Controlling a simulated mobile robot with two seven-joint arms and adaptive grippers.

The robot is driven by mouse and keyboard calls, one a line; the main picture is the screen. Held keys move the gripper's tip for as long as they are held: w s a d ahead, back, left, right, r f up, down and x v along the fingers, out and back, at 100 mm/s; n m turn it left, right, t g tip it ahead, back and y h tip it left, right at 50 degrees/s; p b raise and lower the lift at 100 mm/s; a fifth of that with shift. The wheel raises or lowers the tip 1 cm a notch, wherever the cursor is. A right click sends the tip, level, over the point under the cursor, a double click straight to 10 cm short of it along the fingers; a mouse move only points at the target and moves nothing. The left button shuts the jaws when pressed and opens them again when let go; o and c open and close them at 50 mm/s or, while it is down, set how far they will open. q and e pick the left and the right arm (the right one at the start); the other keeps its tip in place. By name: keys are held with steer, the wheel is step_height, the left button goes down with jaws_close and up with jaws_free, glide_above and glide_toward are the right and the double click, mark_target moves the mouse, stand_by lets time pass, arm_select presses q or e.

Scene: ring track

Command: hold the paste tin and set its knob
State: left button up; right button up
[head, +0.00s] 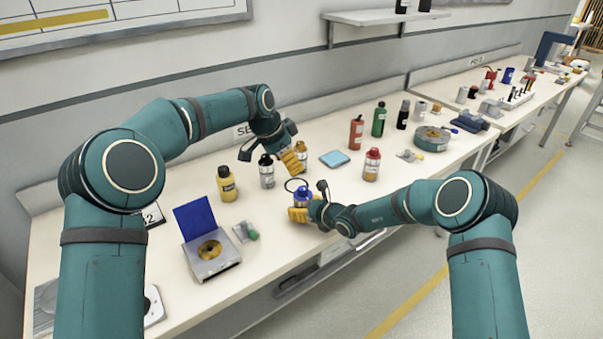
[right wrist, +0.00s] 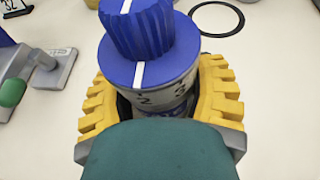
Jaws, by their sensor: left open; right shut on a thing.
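The paste tin has a blue ribbed knob (right wrist: 140,30) with a white line, above a blue collar with its own white line and a pale body (right wrist: 160,95) marked with a 2 and a 3. The tin (head: 303,196) stands near the front edge of the bench in the head view. My right gripper (head: 300,213) is shut around its body; the yellow fingers (right wrist: 155,105) show on both sides. The knob's line sits slightly left of the collar line in the right wrist view. My left gripper (head: 291,160) is open, above and behind the tin, apart from the knob.
A black ring (head: 296,185) lies behind the tin. A grey bottle (head: 266,171) and a yellow bottle (head: 227,184) stand to the left, with an open box with a blue lid (head: 195,217).

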stand_by(0.8)
steer(key=o, duration=1.4)
steer(key=shift+c, duration=0.2)
